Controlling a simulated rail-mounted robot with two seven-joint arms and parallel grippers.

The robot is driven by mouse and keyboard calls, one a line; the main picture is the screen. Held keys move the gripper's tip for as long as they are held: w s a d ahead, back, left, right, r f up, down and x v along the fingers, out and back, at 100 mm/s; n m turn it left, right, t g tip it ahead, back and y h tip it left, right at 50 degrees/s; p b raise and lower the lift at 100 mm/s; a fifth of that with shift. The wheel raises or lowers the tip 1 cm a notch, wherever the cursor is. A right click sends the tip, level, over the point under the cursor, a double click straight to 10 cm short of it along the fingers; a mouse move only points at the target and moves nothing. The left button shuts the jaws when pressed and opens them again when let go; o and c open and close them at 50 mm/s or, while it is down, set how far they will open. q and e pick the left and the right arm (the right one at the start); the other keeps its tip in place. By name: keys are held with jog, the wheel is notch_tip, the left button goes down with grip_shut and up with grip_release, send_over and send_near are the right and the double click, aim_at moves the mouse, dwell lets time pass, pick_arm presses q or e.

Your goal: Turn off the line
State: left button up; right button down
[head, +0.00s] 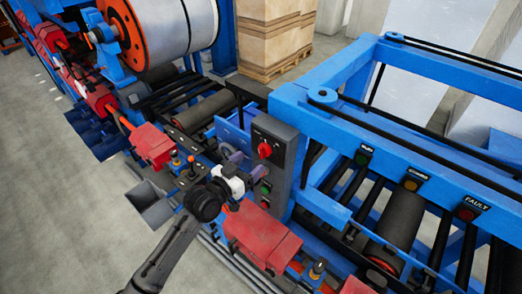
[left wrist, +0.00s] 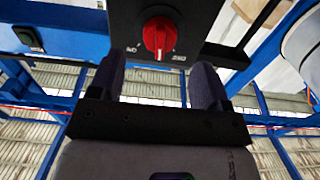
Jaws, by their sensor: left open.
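A red rotary switch (head: 265,149) sits on the upper face of a dark grey control box (head: 285,135). In the left wrist view the red switch (left wrist: 158,37) stands on a black plate with small white marks on both sides, which I cannot read surely. Its handle looks roughly upright in that picture. My left gripper (head: 236,158) is open and empty just in front of the box. In the left wrist view its two fingers (left wrist: 155,82) are spread, with the switch between and beyond their tips, apart from them. My right gripper is not in view.
A green button (head: 266,188) and a red button (head: 264,203) sit lower on the box. Run (head: 361,158), amber (head: 411,184) and fault (head: 466,214) lamps line the blue frame at right. Red machine housings (head: 262,235) lie close below my arm. Open floor is at left.

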aim_at(260, 154)
pick_arm(q)
jog(key=shift+x, duration=3)
jog(key=shift+c, duration=0.8)
jog(key=c, duration=0.8)
jog(key=shift+o, duration=0.2)
